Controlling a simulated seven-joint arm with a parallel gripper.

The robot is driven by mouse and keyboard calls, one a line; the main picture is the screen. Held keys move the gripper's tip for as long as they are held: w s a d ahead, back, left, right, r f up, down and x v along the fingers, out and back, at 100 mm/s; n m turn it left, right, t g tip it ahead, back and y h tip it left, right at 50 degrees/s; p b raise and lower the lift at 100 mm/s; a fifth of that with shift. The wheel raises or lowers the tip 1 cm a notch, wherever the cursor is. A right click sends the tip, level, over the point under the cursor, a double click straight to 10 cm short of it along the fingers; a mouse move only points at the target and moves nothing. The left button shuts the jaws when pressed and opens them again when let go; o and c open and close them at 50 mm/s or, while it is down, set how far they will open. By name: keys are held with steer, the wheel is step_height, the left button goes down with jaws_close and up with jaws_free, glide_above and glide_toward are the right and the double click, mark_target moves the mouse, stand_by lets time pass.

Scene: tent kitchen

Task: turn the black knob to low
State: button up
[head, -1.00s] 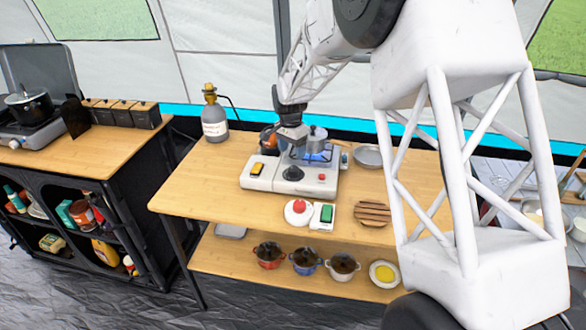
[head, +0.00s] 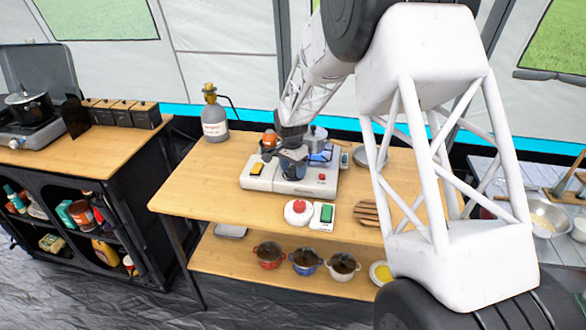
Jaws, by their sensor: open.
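The white portable stove (head: 263,182) stands on the wooden table, with a blue flame (head: 320,156) showing beside a small metal pot (head: 316,135). My gripper (head: 292,174) is open and points down over the front middle of the stove. It covers the place where the black knob showed a moment ago, so the knob is hidden. I cannot tell whether the fingers touch the knob. A yellow button (head: 257,168) sits on the stove's left part and a red button (head: 321,177) on its right part.
A grey gas bottle (head: 214,117) stands behind left of the stove. A round red-and-white item (head: 298,211) and a green-and-white box (head: 323,214) lie in front. A slatted wooden trivet (head: 366,214) is partly hidden by my arm. The table's left part is clear.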

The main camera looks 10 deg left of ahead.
steer(key=c, duration=0.9)
steer(key=shift+n, duration=0.5)
steer(key=n, duration=0.3)
steer(key=shift+n, duration=0.3)
steer(key=n, duration=0.3)
steer(key=shift+n+t, duration=0.3)
steer(key=n, duration=0.3)
steer(key=shift+s+d+n, duration=0.1)
steer(key=shift+n, duration=2.2)
